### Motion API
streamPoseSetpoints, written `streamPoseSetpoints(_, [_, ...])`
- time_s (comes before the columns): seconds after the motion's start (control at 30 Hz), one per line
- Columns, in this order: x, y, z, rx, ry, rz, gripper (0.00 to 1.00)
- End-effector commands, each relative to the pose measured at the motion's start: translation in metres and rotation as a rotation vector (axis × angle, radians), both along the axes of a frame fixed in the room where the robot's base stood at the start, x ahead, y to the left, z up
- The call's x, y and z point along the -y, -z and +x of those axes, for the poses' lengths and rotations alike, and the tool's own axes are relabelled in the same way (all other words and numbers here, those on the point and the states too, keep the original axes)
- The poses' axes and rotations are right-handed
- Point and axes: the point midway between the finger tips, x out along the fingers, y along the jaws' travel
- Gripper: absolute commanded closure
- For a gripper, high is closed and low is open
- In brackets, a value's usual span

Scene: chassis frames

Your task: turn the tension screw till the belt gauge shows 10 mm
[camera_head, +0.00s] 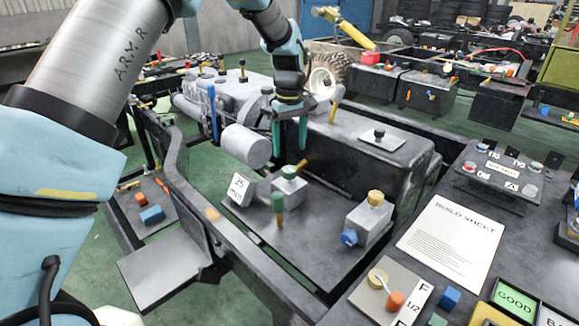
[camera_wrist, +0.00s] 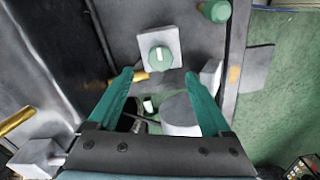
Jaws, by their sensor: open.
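A green knob with a white mark (camera_wrist: 160,54) sits on a pale grey block (camera_wrist: 172,38); it also shows in the head view (camera_head: 289,172). It may be the tension screw; no label tells. Left of it in the head view stands a small block with a white face (camera_head: 240,187), seemingly the gauge; its print looks like a number over "mm", too small to read surely. My gripper (camera_head: 289,148) points down above and behind the knob, its teal fingers apart and empty. In the wrist view the knob lies beyond the fingertips (camera_wrist: 159,75), not between them.
A green-topped peg (camera_head: 278,203) rises in front of the knob. A block with a gold knob (camera_head: 375,198) and a blue knob (camera_head: 349,237) stands right. A dark chassis rail (camera_head: 235,245) runs along the front.

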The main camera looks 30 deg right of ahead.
Motion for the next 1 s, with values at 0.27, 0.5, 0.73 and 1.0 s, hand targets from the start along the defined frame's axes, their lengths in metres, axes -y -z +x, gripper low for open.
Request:
streamPoseSetpoints(0.27, [-0.001,0.05,0.0,-0.002,-0.001,0.002,0.17])
streamPoseSetpoints(0.5, [-0.001,0.073,0.0,0.0,0.0,0.0,0.17])
streamPoseSetpoints(0.73, [-0.001,0.076,0.0,0.001,0.0,-0.001,0.17])
streamPoseSetpoints(1.0, [-0.001,0.075,0.0,0.001,0.0,-0.001,0.37])
